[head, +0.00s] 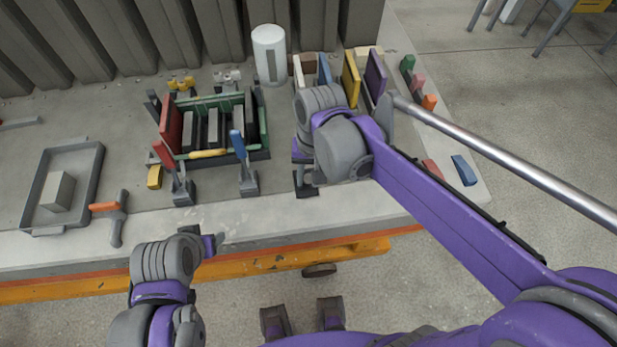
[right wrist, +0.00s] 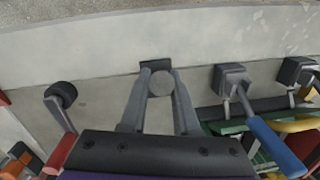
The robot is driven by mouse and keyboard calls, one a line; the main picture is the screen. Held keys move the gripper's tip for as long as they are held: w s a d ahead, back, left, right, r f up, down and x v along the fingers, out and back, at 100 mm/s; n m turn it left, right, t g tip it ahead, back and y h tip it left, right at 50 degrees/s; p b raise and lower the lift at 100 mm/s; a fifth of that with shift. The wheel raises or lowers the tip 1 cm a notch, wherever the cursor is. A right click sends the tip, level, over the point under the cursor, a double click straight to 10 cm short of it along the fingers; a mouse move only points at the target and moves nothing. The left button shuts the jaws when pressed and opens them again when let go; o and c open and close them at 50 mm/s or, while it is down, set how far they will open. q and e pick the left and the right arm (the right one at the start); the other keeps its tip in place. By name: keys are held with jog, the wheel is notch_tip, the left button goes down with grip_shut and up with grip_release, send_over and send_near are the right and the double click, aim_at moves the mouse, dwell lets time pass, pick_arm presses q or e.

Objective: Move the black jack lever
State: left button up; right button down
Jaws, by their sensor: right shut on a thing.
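My right gripper (right wrist: 160,92) is at the black jack (head: 306,186), the right one of three jacks along the slab's front edge. In the right wrist view its two grey fingers close around a round grey end beside the jack's dark block (right wrist: 155,65); I take this for the black jack lever. My right arm hides most of the lever in the head view.
A green-sided mould (head: 262,120) with grey blocks stands behind the jacks. A grey tray (head: 92,170) and an orange-handled tool (head: 116,218) lie at left. A white cylinder (head: 269,55) stands at the back. A black-knobbed tool (right wrist: 62,95) lies beside my right gripper.

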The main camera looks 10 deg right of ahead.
jog(key=w+g, duration=0.2)
jog(key=shift+w+r+g+b, duration=0.25)
jog(key=shift+r+g+b, duration=0.05)
jog(key=shift+b, duration=0.05)
jog(key=shift+w+r+g+b, duration=0.15)
jog(key=shift+w+g+b, duration=0.4)
jog(key=shift+w+g, duration=1.15)
jog(key=shift+s, duration=0.1)
